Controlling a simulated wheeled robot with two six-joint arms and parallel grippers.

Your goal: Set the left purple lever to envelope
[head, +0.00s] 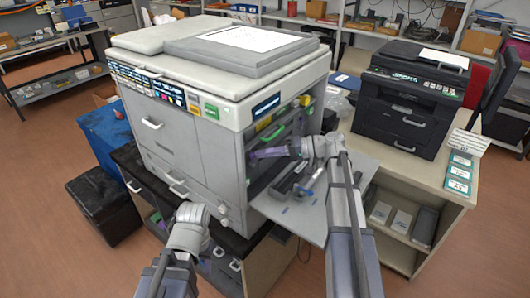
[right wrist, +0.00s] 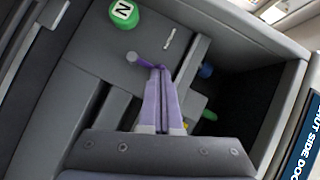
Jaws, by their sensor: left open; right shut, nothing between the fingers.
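The purple lever (right wrist: 133,58) shows in the right wrist view as a short rod with a round knob inside the dark bay of the printer (head: 175,135). My right gripper (right wrist: 158,72) is shut with nothing between its lavender fingers. Its tips overlap the lever's right end in the picture; I cannot tell whether they touch. In the head view my right gripper (head: 255,153) reaches into the open right side of the printer, and the lever cannot be told from it. My left gripper (head: 192,218) is open and empty in front of the printer; its fingers are hard to make out.
A blue knob (right wrist: 206,71) and a green one (right wrist: 209,115) are to the right. The lowered side door (head: 300,222) lies under my right arm. A black printer (head: 410,100) stands on the right bench.

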